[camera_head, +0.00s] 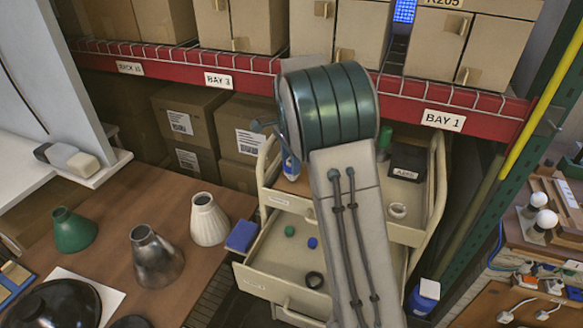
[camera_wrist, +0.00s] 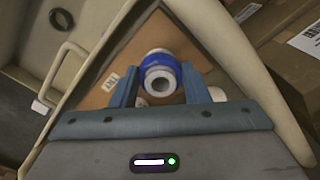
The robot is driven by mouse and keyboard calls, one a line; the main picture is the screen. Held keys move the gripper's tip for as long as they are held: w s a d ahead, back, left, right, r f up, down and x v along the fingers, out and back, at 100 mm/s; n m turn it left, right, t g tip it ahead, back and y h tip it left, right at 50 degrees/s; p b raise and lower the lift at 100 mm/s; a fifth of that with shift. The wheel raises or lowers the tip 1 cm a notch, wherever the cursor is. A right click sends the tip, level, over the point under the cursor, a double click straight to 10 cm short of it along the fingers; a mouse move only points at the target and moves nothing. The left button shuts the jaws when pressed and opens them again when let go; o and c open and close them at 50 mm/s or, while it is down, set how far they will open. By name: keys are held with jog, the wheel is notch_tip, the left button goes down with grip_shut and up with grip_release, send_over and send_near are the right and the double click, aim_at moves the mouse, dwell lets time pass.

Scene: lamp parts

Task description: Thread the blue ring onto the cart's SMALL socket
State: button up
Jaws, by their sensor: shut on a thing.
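In the wrist view the blue ring (camera_wrist: 159,66) is between the two fingers of my gripper (camera_wrist: 160,88), which are shut on its sides. A white round piece with a dark-edged hole (camera_wrist: 160,83) shows within and in front of the blue. I cannot tell whether this is the cart's small socket or how deep the ring sits. The cream cart (camera_head: 432,190) stands behind the arm.
The cart's drawer (camera_head: 268,268) is open, with small green and blue pieces and a dark ring (camera_head: 314,280) inside. A brown table (camera_head: 190,265) with lamp shades is at left. Boxes and a red shelf beam (camera_head: 300,85) stand behind.

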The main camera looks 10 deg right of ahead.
jog(key=m, duration=0.1)
jog(key=m+p, duration=0.1)
jog(key=m, duration=0.1)
jog(key=shift+s+f, duration=0.1)
jog(key=shift+f, duration=0.2)
jog(key=shift+f+m, duration=0.1)
jog(key=shift+m, duration=0.6)
jog(key=m+p, duration=0.2)
jog(key=m, duration=0.2)
jog(key=shift+p, duration=0.3)
jog(key=shift+m+p, duration=0.7)
jog(key=shift+m, duration=0.7)
